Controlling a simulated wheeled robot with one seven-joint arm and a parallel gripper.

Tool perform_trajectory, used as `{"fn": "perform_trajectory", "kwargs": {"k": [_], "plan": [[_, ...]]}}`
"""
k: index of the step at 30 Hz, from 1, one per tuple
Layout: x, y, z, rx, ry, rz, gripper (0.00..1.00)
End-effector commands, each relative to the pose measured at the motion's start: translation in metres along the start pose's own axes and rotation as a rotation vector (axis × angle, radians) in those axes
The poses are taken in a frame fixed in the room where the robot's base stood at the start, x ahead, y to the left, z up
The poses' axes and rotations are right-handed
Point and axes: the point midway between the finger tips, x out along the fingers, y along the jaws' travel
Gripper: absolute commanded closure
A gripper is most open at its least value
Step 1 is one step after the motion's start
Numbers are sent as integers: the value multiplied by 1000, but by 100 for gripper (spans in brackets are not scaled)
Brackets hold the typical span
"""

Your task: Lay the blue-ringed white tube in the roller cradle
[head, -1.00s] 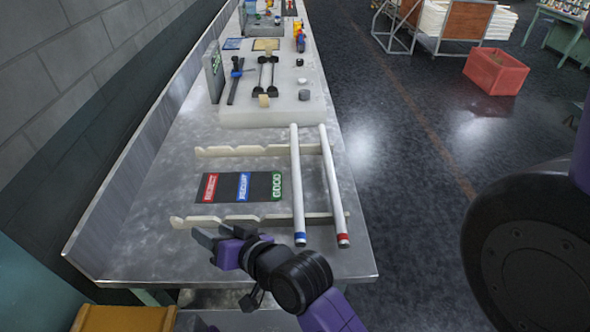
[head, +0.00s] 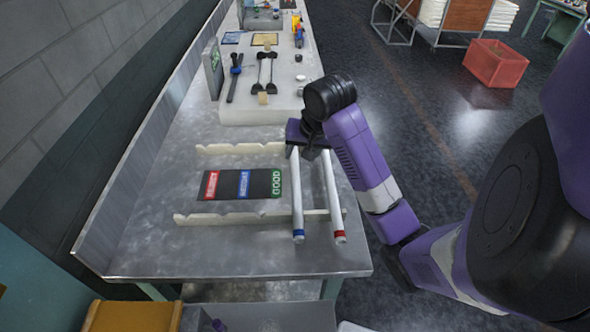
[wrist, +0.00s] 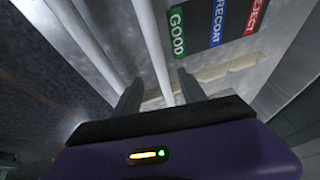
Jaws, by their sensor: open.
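The white tube with a blue ring (head: 298,195) lies across two notched cream rails, its ringed end toward me. My gripper (head: 302,150) is over its far part, by the far rail, and hides its far end. In the wrist view my gripper (wrist: 158,90) is open, with a white tube (wrist: 153,45) between its fingers; its place beside the GOOD label fits the blue-ringed one, though the ring is out of view. What looks like the roller cradle (head: 267,75), a black frame with two rods, stands on the pale slab farther back, empty.
A red-ringed white tube (head: 333,195) lies parallel, close on the right. The near rail (head: 240,217) and far rail (head: 240,149) flank a dark label mat (head: 225,184). Bare bench lies left of the rails.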

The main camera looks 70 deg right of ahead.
Motion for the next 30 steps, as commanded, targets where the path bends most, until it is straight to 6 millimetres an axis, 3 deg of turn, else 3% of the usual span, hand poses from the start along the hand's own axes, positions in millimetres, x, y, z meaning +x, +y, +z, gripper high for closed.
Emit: {"fn": "perform_trajectory", "kwargs": {"k": [15,25,26,30], "plan": [[59,1,6,0,-1,-1,51],[68,0,7,-1,1,-4,51],[67,0,7,-1,1,-4,53],[67,0,6,-2,1,-4,81]]}}
